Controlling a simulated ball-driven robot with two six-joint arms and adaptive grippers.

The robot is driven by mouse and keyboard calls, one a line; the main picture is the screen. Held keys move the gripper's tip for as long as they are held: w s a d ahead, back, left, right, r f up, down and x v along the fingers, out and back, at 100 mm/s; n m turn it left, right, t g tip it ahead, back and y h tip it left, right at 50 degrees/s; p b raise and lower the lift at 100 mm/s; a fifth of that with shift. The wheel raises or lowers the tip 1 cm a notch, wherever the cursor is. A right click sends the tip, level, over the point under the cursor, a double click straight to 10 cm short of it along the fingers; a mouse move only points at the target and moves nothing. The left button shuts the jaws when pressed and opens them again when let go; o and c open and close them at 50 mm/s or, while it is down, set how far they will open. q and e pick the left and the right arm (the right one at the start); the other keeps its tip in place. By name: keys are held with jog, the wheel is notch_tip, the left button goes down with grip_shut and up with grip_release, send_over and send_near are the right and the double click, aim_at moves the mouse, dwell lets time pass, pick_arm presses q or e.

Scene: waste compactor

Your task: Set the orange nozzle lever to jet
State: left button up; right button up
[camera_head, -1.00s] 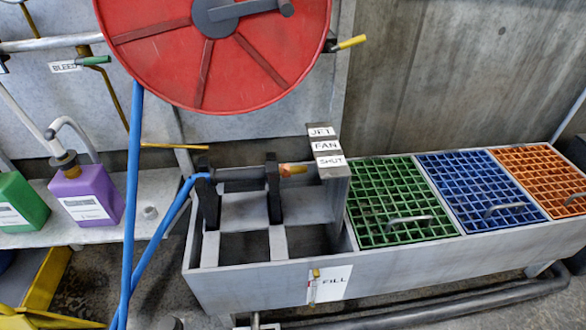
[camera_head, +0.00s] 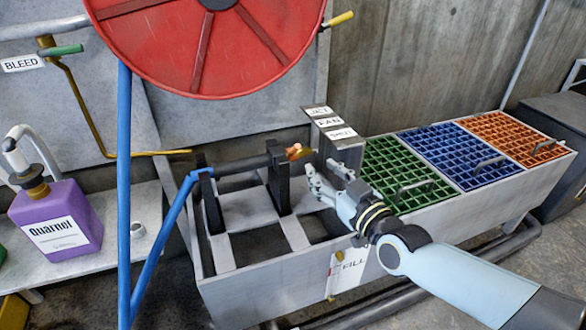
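The orange nozzle lever (camera_head: 295,151) sits at the right end of the dark nozzle (camera_head: 240,165), which rests on black supports over the grey trough. The lever is small and partly hidden, so its exact setting is hard to tell. It lies low, close to the SHUT label. The label post (camera_head: 330,122) reads JET, FAN and SHUT from top to bottom. My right gripper (camera_head: 324,170) reaches in from the right, just right of and below the lever. Its fingers are apart with nothing between them, and I see no clear contact. My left gripper is out of view.
The red hose reel (camera_head: 210,45) hangs above, and its blue hose (camera_head: 124,190) runs down at left. Green (camera_head: 405,175), blue (camera_head: 460,155) and orange (camera_head: 518,138) grates cover the trough's right part. A purple Quarnel bottle (camera_head: 58,220) stands on the left shelf.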

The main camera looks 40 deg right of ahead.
aim_at(298, 148)
jog(key=w+b, duration=0.1)
jog(key=w, duration=0.2)
jog(key=w+b, duration=0.1)
jog(key=w, duration=0.3)
jog(key=w+d+b, duration=0.1)
jog(key=w+b, duration=0.1)
jog(key=w, duration=0.1)
jog(key=shift+w+f, duration=0.15)
jog(key=shift+f, duration=0.15)
jog(key=shift+w+d, duration=0.1)
jog(key=shift+w, duration=0.25)
jog(key=shift+w+r, duration=0.1)
jog(key=shift+w, duration=0.1)
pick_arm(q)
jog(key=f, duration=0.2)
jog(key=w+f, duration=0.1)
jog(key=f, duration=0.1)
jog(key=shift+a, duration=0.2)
pick_arm(e)
jog(key=c, duration=0.7)
grip_shut()
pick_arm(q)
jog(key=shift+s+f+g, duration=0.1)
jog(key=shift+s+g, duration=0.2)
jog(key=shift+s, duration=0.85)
